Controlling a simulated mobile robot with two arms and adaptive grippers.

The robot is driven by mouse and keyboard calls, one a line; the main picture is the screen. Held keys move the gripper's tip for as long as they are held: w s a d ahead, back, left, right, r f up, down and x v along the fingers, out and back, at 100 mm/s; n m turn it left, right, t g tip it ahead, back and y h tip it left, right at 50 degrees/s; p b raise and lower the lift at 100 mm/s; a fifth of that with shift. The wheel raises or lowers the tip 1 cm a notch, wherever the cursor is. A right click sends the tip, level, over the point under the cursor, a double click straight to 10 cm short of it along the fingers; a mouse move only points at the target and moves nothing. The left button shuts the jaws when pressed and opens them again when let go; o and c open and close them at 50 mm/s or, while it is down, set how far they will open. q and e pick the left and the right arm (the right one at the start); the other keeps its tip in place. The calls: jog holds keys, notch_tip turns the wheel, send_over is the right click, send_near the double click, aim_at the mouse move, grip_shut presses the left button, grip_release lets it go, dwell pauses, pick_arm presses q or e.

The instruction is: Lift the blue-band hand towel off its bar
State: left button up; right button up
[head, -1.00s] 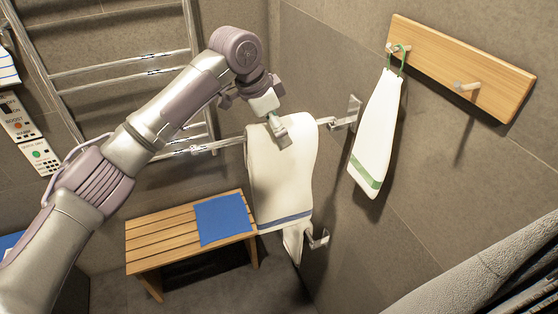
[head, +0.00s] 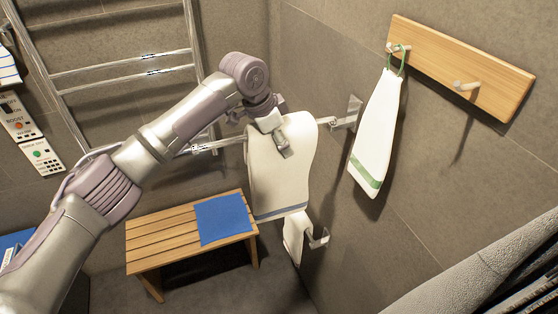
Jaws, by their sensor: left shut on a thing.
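The white hand towel with the blue band (head: 282,185) hangs across the middle of the metal bar (head: 340,122) in the head view. Its blue band runs along the lower edge. My left gripper (head: 281,150) is shut on the upper part of the towel, at its front face. The towel hides the middle of the bar, so I cannot tell whether cloth still rests on it. My right gripper is not in view.
A slatted wooden bench (head: 165,232) with a blue cloth (head: 223,220) stands below left. A white towel with a green band (head: 375,135) hangs from a wooden peg board (head: 465,70) at right. A metal holder (head: 318,238) with a white strip (head: 295,238) sits below the towel.

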pick_arm(q)
grip_shut()
jog(key=shift+r, duration=0.1)
